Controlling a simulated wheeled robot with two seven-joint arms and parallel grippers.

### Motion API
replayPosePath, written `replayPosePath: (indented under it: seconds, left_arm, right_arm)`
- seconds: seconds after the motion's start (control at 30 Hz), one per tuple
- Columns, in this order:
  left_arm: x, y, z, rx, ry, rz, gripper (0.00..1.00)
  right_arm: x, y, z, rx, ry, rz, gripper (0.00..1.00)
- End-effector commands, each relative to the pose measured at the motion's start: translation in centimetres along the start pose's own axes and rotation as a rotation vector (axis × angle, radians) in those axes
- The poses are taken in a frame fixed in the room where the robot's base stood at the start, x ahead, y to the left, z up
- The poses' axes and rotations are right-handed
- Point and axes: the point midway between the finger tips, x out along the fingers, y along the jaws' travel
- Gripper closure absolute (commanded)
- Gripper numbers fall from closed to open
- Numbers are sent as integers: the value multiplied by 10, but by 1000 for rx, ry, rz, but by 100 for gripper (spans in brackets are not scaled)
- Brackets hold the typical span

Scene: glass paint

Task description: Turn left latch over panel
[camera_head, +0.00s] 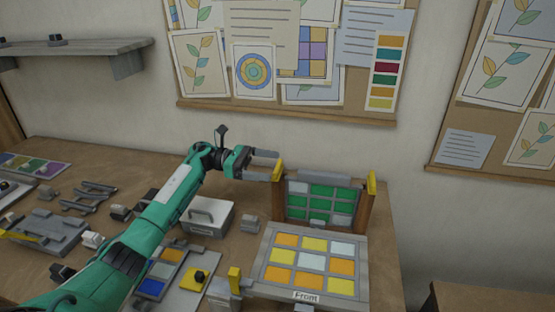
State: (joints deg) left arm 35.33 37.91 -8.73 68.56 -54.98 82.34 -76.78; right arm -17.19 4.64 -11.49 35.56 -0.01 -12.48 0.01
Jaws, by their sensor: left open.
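A panel of green and pale squares (318,204) stands upright in a wooden frame at the back right of the bench. The yellow left latch (277,171) sits at the top of the frame's left post (279,201). A matching yellow right latch (371,183) is on the right post. My left gripper (268,165) reaches in from the left, level with the left latch. Its two fingers are apart, with the tips close to the latch; I cannot tell if they touch it. My right gripper is not in view.
A tile panel labelled Front (313,263) lies in front of the frame. A paint palette (172,272) is nearer. Grey racks (48,232) stand at left. A pinboard (290,107) hangs behind.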

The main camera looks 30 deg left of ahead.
Motion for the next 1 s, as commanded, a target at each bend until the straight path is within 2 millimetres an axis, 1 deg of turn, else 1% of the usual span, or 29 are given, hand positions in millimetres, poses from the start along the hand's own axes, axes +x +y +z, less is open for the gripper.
replayPosePath:
  seconds: [0.03, 0.1, 0.23, 0.37, 0.6, 0.67, 0.7, 0.83, 0.87, 1.0]
  left_arm:
    - [9, 0, 4, 0, -1, -2, 7]
    - [19, 0, 3, 0, -1, -1, 7]
    - [32, 0, 2, 0, 0, -1, 7]
    - [36, 0, 0, 1, 1, 0, 7]
    - [37, 0, 0, 1, 1, 0, 7]
    - [37, 0, 0, 1, 1, 0, 17]
    - [37, 0, 0, 1, 1, 0, 25]
    - [37, 0, 0, 1, 1, 0, 50]
    - [37, 0, 0, 1, 1, 0, 52]
    - [37, 0, -1, 1, 1, 4, 52]
  right_arm:
    - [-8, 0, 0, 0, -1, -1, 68]
    - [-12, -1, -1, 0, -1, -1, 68]
    - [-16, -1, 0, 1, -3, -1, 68]
    - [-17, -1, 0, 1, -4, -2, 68]
    - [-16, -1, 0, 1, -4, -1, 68]
    - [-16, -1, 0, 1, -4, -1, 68]
    - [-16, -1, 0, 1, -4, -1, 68]
    - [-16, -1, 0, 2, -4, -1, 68]
    - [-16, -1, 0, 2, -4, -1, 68]
    - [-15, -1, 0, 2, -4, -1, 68]
